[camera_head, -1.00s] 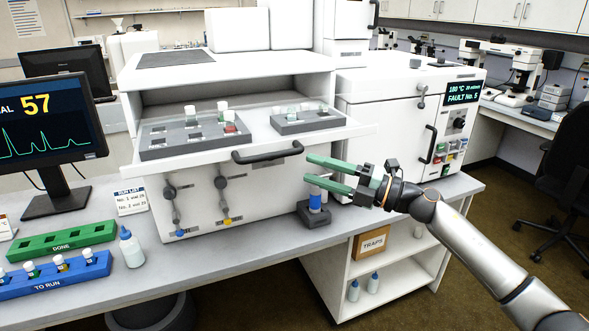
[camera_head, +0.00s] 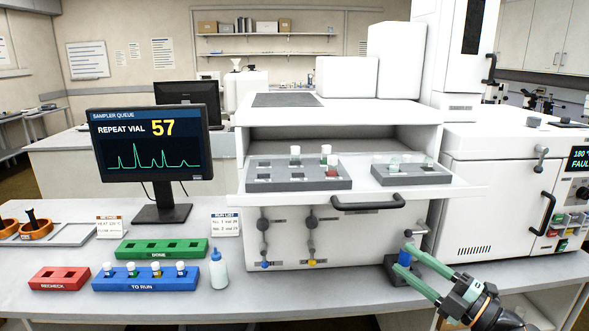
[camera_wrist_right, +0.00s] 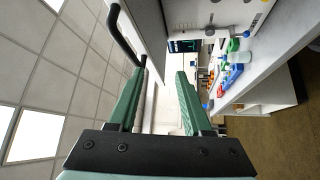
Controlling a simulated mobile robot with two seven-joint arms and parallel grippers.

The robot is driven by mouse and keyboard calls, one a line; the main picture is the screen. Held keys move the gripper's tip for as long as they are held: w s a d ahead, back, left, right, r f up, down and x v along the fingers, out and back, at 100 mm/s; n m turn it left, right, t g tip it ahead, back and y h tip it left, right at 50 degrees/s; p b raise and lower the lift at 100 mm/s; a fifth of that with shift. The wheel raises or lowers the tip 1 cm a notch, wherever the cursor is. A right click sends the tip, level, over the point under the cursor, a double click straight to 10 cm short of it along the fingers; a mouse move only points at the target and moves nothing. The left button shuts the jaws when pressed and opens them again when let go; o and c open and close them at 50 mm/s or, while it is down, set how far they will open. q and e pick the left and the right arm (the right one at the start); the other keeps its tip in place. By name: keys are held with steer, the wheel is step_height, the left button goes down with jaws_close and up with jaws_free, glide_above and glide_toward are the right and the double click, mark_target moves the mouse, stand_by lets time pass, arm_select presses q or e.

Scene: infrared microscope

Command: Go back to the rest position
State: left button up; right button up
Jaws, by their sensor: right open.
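My right gripper (camera_head: 404,258) has green fingers and comes in from the lower right of the head view. Its fingers are apart and point left toward the front of the white sampler cabinet (camera_head: 340,235), near the small dark stand with a blue part (camera_head: 405,258). I cannot tell from this view whether it touches the stand. In the right wrist view the open fingers (camera_wrist_right: 162,78) hold nothing, with the counter beyond to the right. My left gripper is not in view.
The cabinet's pulled-out drawer has a black handle (camera_head: 371,204) above the gripper. The white oven (camera_head: 497,190) stands at right. A green rack (camera_head: 162,248), a blue rack (camera_head: 146,278), a red rack (camera_head: 60,279) and a white bottle (camera_head: 218,269) stand on the counter at left.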

steer(key=s+a+f+m+h, duration=0.1)
steer(key=s+f+m+h, duration=0.2)
steer(key=f+m, duration=0.3)
steer(key=s+a+f+m+h+p, duration=0.1)
steer(key=s+f+m+h, duration=0.25)
steer(key=f, duration=0.45)
steer(key=s+a+f+m+h, duration=0.1)
steer(key=s+f+m+h, duration=0.2)
steer(key=f+m, duration=0.3)
steer(key=s+a+f+m+g, duration=0.2)
steer(key=s+f+m+g, duration=0.1)
steer(key=s+f, duration=0.4)
steer(key=s+a+f+m+g+h+p, duration=0.1)
steer(key=s+a+f+m+g, duration=0.2)
steer(key=s+f, duration=0.3)
steer(key=s, duration=0.4)
steer(key=shift+s+f, duration=0.4)
